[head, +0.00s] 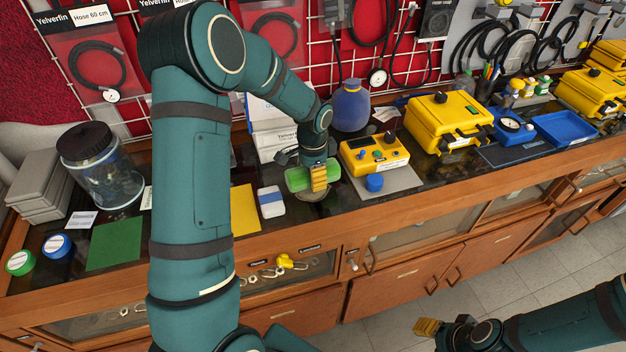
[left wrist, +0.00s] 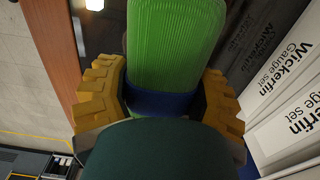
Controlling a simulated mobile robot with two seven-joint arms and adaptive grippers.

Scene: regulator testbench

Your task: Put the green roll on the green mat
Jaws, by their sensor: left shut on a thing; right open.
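The green roll (head: 298,180) is a light green ribbed cylinder with a dark blue band, lying sideways in the head view. My left gripper (head: 319,178) is shut on it, with yellow fingers on both sides of it in the left wrist view (left wrist: 160,98). It is over the counter near the front edge, above a greyish round patch; I cannot tell whether it touches. The green mat (head: 114,246) lies flat and bare on the counter at the left, well left of the roll and beyond my left arm. My right gripper (head: 428,327) is open and empty, low at the right, away from the counter.
A yellow mat (head: 244,209) and a blue-white block (head: 271,202) lie between roll and green mat. A lidded jar (head: 100,165) stands behind the green mat; two round lidded items (head: 57,246) sit left of it. A yellow device (head: 374,153) and blue vase (head: 351,106) stand right.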

